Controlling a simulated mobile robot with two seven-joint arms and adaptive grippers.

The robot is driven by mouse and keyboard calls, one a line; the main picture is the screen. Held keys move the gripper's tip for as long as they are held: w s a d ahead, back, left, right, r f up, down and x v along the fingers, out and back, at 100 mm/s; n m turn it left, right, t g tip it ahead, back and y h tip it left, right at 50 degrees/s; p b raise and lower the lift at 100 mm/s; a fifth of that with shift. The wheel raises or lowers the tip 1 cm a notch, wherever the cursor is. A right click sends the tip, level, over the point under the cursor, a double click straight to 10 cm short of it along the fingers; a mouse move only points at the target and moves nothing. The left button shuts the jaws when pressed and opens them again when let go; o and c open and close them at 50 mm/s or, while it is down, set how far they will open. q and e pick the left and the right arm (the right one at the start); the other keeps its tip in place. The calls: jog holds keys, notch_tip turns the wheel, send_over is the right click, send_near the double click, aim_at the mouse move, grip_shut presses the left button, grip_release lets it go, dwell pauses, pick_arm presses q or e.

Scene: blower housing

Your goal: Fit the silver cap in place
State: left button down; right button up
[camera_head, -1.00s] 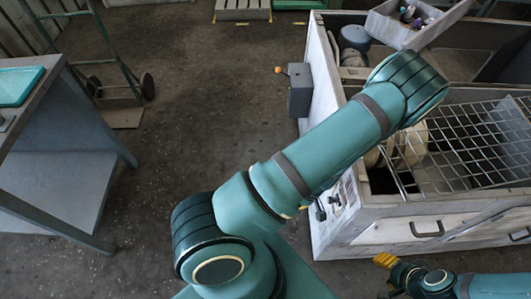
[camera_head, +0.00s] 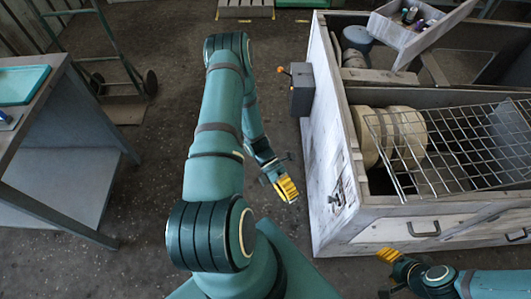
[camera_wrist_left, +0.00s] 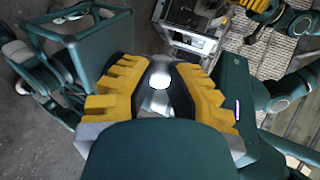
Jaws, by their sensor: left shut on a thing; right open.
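My left gripper (camera_head: 287,188) is low beside the left wall of the large white housing (camera_head: 316,130), apart from it. In the left wrist view its yellow ribbed fingers (camera_wrist_left: 160,88) are closed around a small shiny silver piece, which looks like the silver cap (camera_wrist_left: 159,76). The fingers hide part of it, and it cannot be made out in the head view. My right gripper (camera_head: 388,256) is open in front of the housing. A small panel with fittings (camera_head: 338,196) is on the housing's left wall; where the cap's seat is, I cannot tell.
A grey box with an orange-knobbed lever (camera_head: 301,90) juts from the housing's left wall. A wire grate (camera_head: 460,150) lies over the open top, above a cream drum (camera_head: 370,137). A bin of small items (camera_head: 395,30) sits behind. A table (camera_head: 60,150) stands left; floor between is clear.

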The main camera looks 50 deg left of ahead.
pick_arm(q)
jog(key=w+a+r+n+t+y+p, duration=0.1)
jog(key=a+r+n+t, duration=0.2)
jog(key=a+n+t, duration=0.4)
jog(key=w+a+r+n+t+y+p, duration=0.1)
jog(key=a+r+n+t, duration=0.25)
jog(key=a+t, duration=0.35)
send_near(344, 158)
jog(key=shift+t, duration=0.4)
jog(key=x, duration=0.5)
jog(key=shift+s+d+r+b, duration=0.1)
jog(key=shift+d+r+b, duration=0.05)
jog(key=shift+r+b, duration=0.25)
jog(key=shift+x, duration=1.15)
jog(key=shift+f, duration=0.1)
jog(key=shift+f, duration=0.1)
jog(key=shift+f, duration=0.15)
jog(key=shift+f, duration=0.3)
